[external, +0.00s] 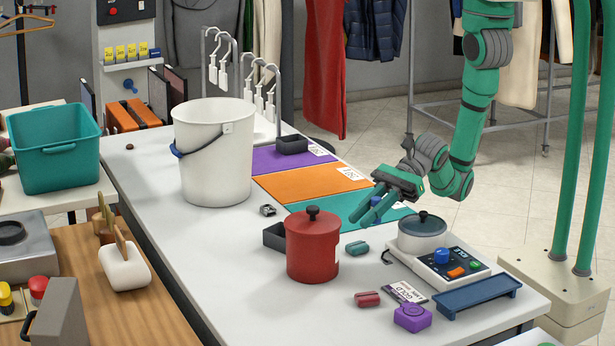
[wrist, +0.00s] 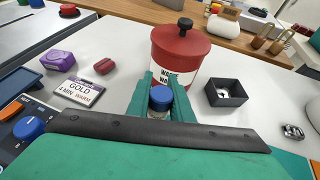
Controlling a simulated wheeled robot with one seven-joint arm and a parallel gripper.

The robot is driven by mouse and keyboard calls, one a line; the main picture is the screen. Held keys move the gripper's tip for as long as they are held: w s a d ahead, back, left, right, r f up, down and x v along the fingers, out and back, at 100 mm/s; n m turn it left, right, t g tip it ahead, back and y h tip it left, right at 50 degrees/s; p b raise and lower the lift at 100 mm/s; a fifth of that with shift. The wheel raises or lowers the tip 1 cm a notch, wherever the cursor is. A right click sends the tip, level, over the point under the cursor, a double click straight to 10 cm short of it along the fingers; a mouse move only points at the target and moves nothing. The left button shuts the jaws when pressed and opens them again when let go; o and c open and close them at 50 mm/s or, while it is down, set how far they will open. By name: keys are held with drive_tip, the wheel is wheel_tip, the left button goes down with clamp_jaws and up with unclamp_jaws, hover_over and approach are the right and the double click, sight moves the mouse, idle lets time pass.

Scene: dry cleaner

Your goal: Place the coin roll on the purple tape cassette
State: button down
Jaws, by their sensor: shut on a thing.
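My gripper (wrist: 161,90) is shut on a small upright cylinder with a blue end and pale side, which looks to be the coin roll (wrist: 160,98). In the external view the gripper (external: 372,208) hangs over the teal mat, with the blue of the roll (external: 376,201) between its fingers. The purple tape cassette (external: 412,317) lies on the counter near the front edge, to the right of and nearer than the gripper. In the wrist view the cassette (wrist: 58,60) is at upper left, with nothing on it.
A red lidded pot (external: 312,248) stands close by the gripper. A dark square tray (wrist: 226,92) is beside it.

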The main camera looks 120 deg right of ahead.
drive_tip(key=s+a+r+m+h, duration=0.1)
drive_tip(key=a+r, duration=0.3)
drive_tip(key=a, duration=0.7)
drive_tip(key=s+a+r+h, duration=0.1)
drive_tip(key=a+r, duration=0.3)
drive_tip(key=a, duration=0.7)
hover_over(419, 326)
drive_tip(key=w+d, duration=0.1)
drive_tip(key=d, duration=0.1)
wheel_tip(419, 326, down, 9)
drive_tip(key=shift+w+a+f+t+y, duration=0.3)
drive_tip(key=shift+w+a+f+t, duration=0.05)
drive_tip(key=shift+w+a+t, duration=0.1)
drive_tip(key=shift+f, duration=1.6)
drive_tip(key=c, duration=1.6)
unclamp_jaws()
drive_tip(key=shift+f, duration=0.1)
